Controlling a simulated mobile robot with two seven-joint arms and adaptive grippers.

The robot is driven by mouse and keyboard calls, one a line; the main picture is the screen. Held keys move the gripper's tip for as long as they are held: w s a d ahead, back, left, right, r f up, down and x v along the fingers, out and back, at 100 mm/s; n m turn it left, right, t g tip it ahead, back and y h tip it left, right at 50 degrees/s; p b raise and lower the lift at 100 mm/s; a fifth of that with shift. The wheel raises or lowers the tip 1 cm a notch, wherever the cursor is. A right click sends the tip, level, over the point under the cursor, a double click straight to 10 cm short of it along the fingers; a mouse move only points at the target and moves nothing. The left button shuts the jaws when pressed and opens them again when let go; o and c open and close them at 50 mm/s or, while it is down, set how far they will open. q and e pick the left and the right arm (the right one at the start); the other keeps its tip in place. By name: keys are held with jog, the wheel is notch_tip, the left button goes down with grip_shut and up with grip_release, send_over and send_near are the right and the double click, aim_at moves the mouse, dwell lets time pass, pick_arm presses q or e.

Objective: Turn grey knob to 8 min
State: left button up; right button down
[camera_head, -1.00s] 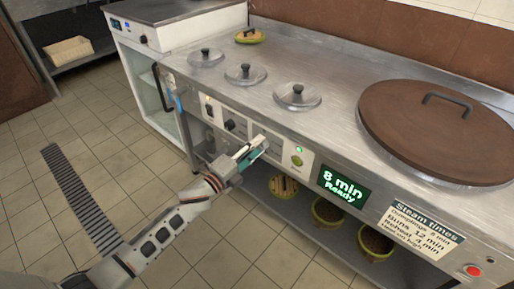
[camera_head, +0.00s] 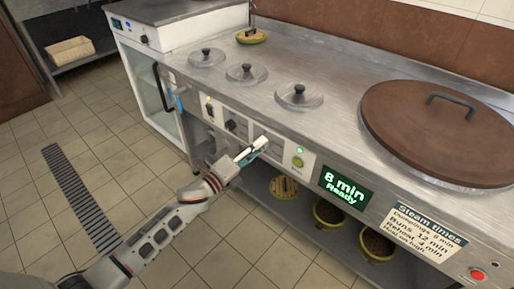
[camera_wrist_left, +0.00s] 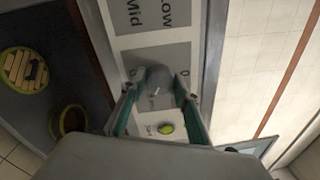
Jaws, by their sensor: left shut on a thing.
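The grey knob (camera_wrist_left: 158,78) is on the front panel, between the fingertips of my left gripper (camera_wrist_left: 154,88) in the left wrist view. The teal-lined fingers are shut on it from both sides. In the head view my left gripper (camera_head: 254,150) reaches the panel from below and hides the knob. A small white mark shows on the knob, but I cannot tell which number it points to. The display (camera_head: 346,190) to the right reads "8 min Ready" in green. My right gripper is not in view.
A black knob (camera_head: 230,125) is left of my gripper. A green button (camera_head: 298,162) is to its right, with a lit green lamp above. Bowls (camera_head: 329,213) stand on the shelf below. A steam times sign (camera_head: 428,229) and a red button (camera_head: 477,274) are at right.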

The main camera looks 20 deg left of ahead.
pick_arm(q)
jog(key=o, duration=1.1)
jog(key=v, duration=1.2)
jog(key=shift+f, duration=0.1)
